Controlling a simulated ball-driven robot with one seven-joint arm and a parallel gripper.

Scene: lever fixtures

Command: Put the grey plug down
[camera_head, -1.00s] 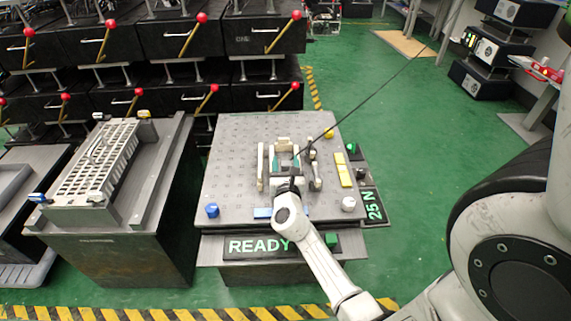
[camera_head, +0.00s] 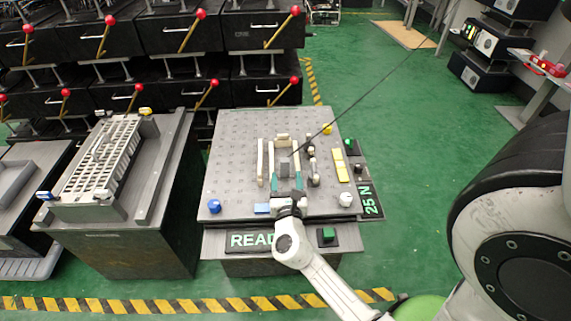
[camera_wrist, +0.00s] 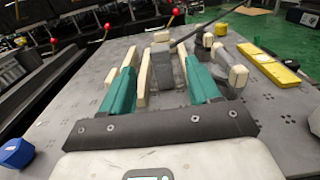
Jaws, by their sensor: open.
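The grey plug (camera_wrist: 170,75) is a grey block on the perforated grey board, low among cream-tipped bars. In the head view the plug (camera_head: 285,167) stands just beyond my fingertips. My gripper (camera_head: 287,177) has teal fingers, spread apart. In the wrist view my gripper (camera_wrist: 162,68) shows its fingers left and right of the plug's near side, with a gap on the left. The plug's base is partly hidden, and I cannot tell exactly how it is seated. A thin dark cable or rod runs up to the right from near it.
The board (camera_head: 235,140) also carries a blue knob (camera_head: 214,206), a white knob (camera_head: 346,199), a yellow block (camera_head: 339,165) and a grey lever (camera_wrist: 237,80) on the right. A READY sign (camera_head: 252,241) is in front. Red-knobbed levers line the back; green floor is open at right.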

